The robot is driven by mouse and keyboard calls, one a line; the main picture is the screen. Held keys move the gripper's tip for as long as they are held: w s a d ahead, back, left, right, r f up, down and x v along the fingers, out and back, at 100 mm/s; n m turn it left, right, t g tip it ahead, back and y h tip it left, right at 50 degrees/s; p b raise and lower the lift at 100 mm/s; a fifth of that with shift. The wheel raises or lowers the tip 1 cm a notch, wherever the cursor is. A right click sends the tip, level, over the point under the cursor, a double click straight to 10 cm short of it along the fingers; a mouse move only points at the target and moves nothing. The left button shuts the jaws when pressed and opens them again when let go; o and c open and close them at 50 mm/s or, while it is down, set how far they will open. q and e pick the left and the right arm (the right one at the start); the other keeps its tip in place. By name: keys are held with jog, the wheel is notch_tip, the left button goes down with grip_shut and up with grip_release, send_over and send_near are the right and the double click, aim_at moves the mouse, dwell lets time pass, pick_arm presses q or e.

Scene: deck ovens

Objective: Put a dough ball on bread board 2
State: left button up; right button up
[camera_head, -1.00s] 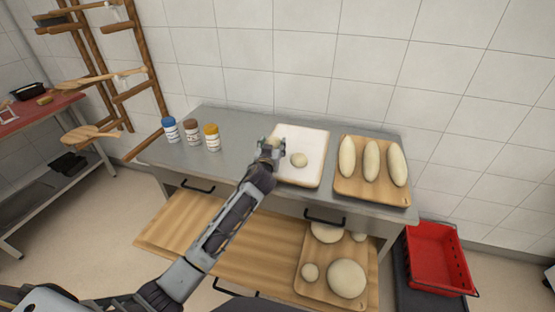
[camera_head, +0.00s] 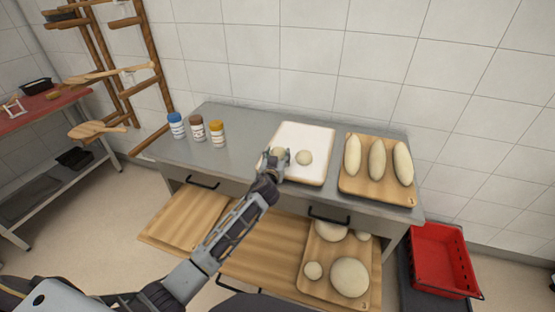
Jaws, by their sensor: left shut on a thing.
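A white tray (camera_head: 316,135) lies on the grey counter. One pale dough ball (camera_head: 304,158) rests on it. My left gripper (camera_head: 275,160) is at the tray's left side, shut on a second dough ball (camera_head: 278,152), which its fingers partly hide. I cannot tell whether this ball touches the tray. A wooden board (camera_head: 378,186) with three long loaves is right of the tray. A lower wooden board (camera_head: 326,284) in the opened drawer holds several round doughs. The marks on both boards are too small to read surely. My right gripper is not in view.
Three jars with blue (camera_head: 175,118), brown (camera_head: 197,120) and yellow (camera_head: 217,127) lids stand on the counter's left. The wooden drawer (camera_head: 256,245) is pulled out below. A red crate (camera_head: 440,262) stands at the lower right. A wooden rack (camera_head: 127,60) is at the left.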

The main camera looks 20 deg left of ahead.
pick_arm(q)
jog(key=shift+f, duration=0.65)
jog(key=shift+f, duration=0.15)
jog(key=o, duration=0.9)
jog(key=shift+r, duration=0.2)
jog(key=shift+v, duration=0.85)
jog(key=v, duration=1)
jog(key=shift+s+b, duration=0.15)
jog(key=shift+b, duration=0.2)
jog(key=shift+f, duration=0.1)
